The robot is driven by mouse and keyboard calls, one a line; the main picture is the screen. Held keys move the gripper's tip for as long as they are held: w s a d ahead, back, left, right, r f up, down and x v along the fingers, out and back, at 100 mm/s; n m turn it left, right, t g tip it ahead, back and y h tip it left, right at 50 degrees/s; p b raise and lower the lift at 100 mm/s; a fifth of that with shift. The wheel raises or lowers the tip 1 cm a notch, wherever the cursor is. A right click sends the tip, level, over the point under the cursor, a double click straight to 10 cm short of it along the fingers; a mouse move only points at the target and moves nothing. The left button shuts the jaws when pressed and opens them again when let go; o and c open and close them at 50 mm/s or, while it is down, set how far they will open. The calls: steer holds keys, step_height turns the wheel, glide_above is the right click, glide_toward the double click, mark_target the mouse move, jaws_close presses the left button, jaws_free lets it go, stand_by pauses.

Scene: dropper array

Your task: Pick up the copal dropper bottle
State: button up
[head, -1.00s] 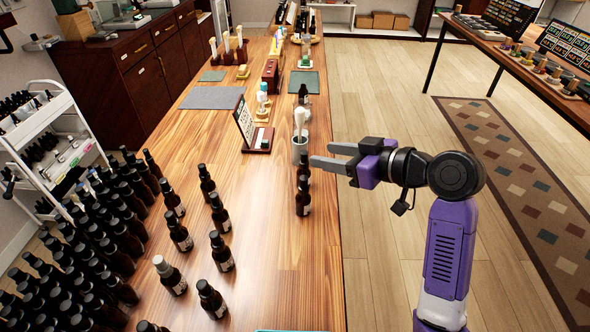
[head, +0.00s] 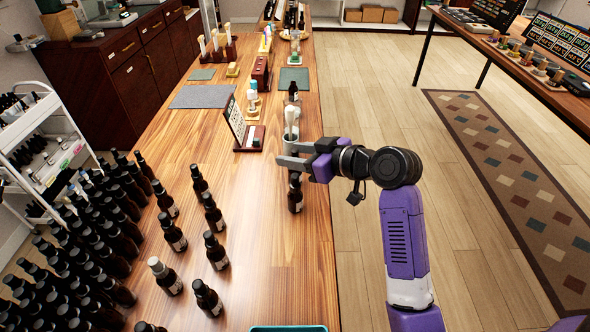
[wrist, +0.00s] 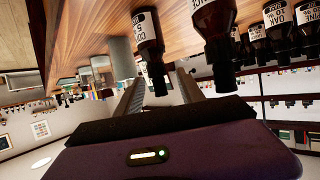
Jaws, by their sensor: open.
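My gripper (head: 281,154) is open and level over the right part of the wooden counter, its fingers pointing left. In the wrist view, which looks upside down, a dark dropper bottle (wrist: 149,44) has its black cap between my two fingers. Its white label is partly cut off, and I cannot read the whole name; it may be the copal bottle. A second dark bottle (wrist: 214,22), with a label ending in "ANCE", is just right of it there. In the head view one upright bottle (head: 295,196) shows just in front of the fingers; the other is hidden by the gripper.
A white cup (head: 291,128) with a pale tool stands just behind the fingers. A framed card stand (head: 236,124) is behind left. Several spaced bottles (head: 214,252) and a dense bottle cluster (head: 120,235) fill the left. A teal-edged tray (head: 288,329) is at the front. The counter's middle is bare.

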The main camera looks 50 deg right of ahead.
jaws_close()
stand_by(1.3)
